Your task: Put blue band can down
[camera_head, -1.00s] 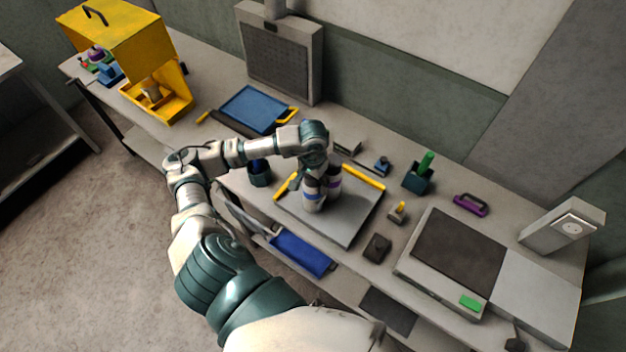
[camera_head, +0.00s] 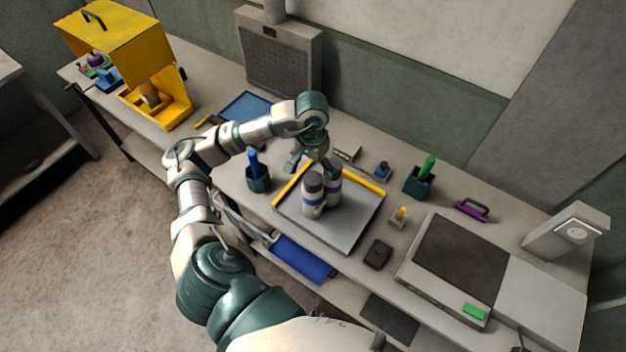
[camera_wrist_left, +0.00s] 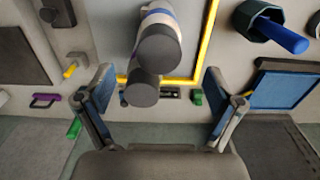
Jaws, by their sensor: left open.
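The blue band can (camera_head: 312,200) is grey with a dark lid and stands upright on a grey tray (camera_head: 345,235) with yellow edging. A similar can with a purple band (camera_head: 335,190) stands right beside it. My left gripper (camera_head: 310,162) is open and empty, just above and behind the two cans. In the left wrist view, the blue band can (camera_wrist_left: 160,42) and the second can's dark lid (camera_wrist_left: 142,90) show between the spread fingers of my left gripper (camera_wrist_left: 158,74). My right gripper is out of view.
A dark cup with a blue handle (camera_head: 257,178) stands left of the tray. A dark block with a green handle (camera_head: 420,180), a small yellow-knobbed piece (camera_head: 399,216) and a dark block (camera_head: 378,252) lie to the right. The tray's front is clear.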

